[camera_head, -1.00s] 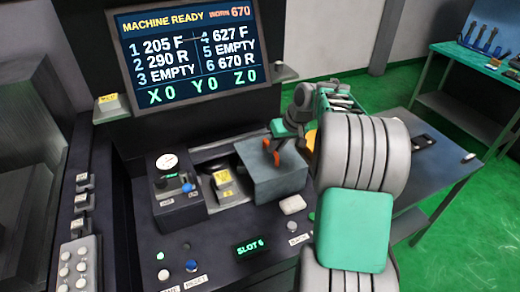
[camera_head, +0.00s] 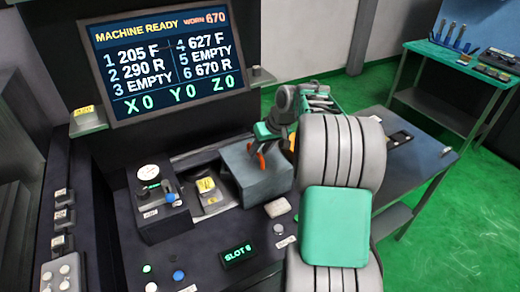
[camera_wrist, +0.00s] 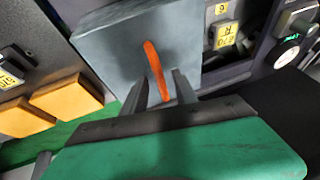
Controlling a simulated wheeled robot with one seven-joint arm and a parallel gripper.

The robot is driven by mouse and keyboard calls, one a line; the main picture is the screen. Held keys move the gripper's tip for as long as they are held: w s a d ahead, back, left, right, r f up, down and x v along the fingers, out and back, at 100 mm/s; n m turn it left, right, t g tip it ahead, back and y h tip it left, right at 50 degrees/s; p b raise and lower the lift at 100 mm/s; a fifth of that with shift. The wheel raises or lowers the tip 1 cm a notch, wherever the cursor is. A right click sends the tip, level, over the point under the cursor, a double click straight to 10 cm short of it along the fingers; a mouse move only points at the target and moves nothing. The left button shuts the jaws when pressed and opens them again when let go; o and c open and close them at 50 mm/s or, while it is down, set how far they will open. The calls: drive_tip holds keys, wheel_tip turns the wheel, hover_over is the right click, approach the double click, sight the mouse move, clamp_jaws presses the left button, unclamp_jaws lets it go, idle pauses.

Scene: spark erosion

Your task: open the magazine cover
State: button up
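The magazine cover (camera_head: 250,180) is a grey-blue box lid with an orange handle (camera_wrist: 155,68). It sits on the dark machine deck, over the right part of the magazine opening. A yellow-tagged holder (camera_head: 207,187) shows in the uncovered part to its left. My gripper (camera_wrist: 160,90) is at the handle, with its two grey fingers on either side of it. Gaps show between the handle and the fingers in the wrist view, so they look open around it. In the head view, my arm hides part of the area right of the cover.
A gauge box (camera_head: 160,205) stands left of the opening. A pale block (camera_head: 277,207) lies in front of the cover, near the "SLOT 6" display (camera_head: 238,255). The screen (camera_head: 170,60) reads MACHINE READY. A grey table (camera_head: 395,175) stands right, behind my arm.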

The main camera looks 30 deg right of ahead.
drive_tip(key=v, duration=0.8)
drive_tip(key=shift+b, duration=0.45)
drive_tip(key=shift+d+f, duration=0.1)
drive_tip(key=shift+f, duration=0.05)
drive_tip(key=s+f, duration=0.1)
drive_tip(key=d+f+m, duration=0.1)
drive_tip(key=f, duration=0.1)
drive_tip(key=s+f+m, duration=0.1)
drive_tip(key=f, duration=0.1)
drive_tip(key=shift+s+d+f+g+h, duration=0.15)
drive_tip(key=shift+s+g+h, duration=0.15)
drive_tip(key=shift+s+g, duration=0.1)
drive_tip(key=s+a+f+m+g+h, duration=0.1)
drive_tip(key=s+a+f+m+g, duration=0.25)
drive_tip(key=s, duration=0.85)
drive_tip(key=s+a+r+n+t, duration=0.1)
drive_tip(key=a+r+n+t, duration=0.1)
drive_tip(key=a, duration=0.7)
drive_tip(key=s+a+r+n+t, duration=0.2)
drive_tip(key=a+r+n, duration=0.1)
drive_tip(key=a, duration=0.6)
drive_tip(key=shift+s+a+r+n+h, duration=0.25)
drive_tip(key=shift+r+n+h, duration=0.05)
drive_tip(key=shift+r+n, duration=0.15)
